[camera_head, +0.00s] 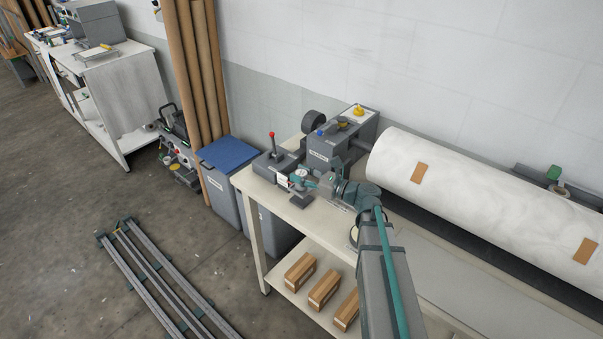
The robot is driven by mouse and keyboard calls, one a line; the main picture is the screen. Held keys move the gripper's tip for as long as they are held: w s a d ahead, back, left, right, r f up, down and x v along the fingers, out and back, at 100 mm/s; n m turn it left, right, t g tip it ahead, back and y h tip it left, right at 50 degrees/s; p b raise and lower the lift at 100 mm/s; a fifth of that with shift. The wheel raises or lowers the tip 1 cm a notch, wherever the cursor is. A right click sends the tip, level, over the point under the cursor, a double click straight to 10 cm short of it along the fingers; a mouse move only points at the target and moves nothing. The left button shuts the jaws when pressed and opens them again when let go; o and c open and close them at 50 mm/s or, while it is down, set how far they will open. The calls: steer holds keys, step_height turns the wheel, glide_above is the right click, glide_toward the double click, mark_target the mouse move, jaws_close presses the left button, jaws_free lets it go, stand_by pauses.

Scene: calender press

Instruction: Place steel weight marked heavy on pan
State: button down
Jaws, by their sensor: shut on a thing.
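My gripper (308,184) reaches left over the left end of the cream bench and is shut on a small grey thing. It seems to be the steel weight, but the fingers largely hide it and I cannot read any marking. A small round dial (301,172) shows right by the fingers. A dark flat plate (302,199) lies just below and in front of the fingers. It may be the pan, but it is too small to be sure. I cannot tell whether the held thing touches it.
A grey box with a red-knobbed lever (272,155) and a grey machine housing (335,145) stand close behind my gripper. A large white roll (470,185) fills the right. Wooden blocks (323,289) lie on the lower shelf. A blue-lidded bin (226,153) stands left of the bench.

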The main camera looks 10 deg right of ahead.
steer(key=shift+f, duration=0.15)
steer(key=shift+f, duration=0.1)
steer(key=c, duration=0.7)
jaws_free()
steer(key=b+v, duration=0.3)
steer(key=v, duration=0.9)
